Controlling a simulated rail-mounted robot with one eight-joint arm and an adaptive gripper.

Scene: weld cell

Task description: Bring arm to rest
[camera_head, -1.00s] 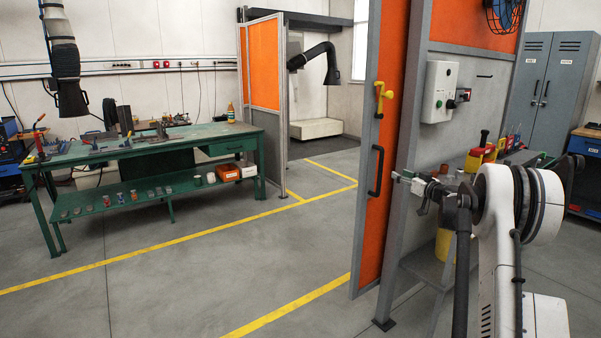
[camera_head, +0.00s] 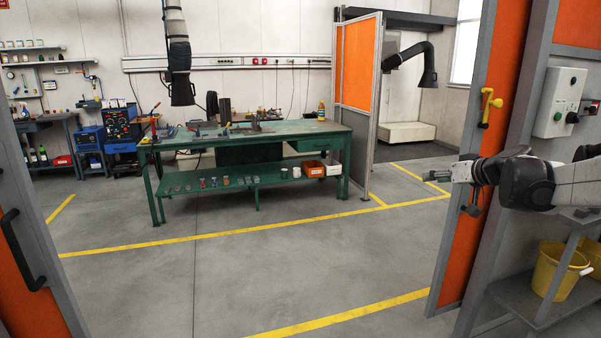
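My arm reaches in from the right edge of the head view, roughly level, in front of the orange door panel and the grey partition. My gripper (camera_head: 440,174) is at its left end, pointing left. It is small in the picture, and I cannot tell whether its fingers are open or shut. I see no object clearly held in it. The rest of my arm runs out of the picture on the right.
An orange door panel (camera_head: 474,190) with a yellow latch stands close behind my gripper. Another orange panel (camera_head: 28,265) stands at the left. A green workbench (camera_head: 318,130) is beyond open floor. A yellow bucket (camera_head: 556,275) sits on a low shelf at right.

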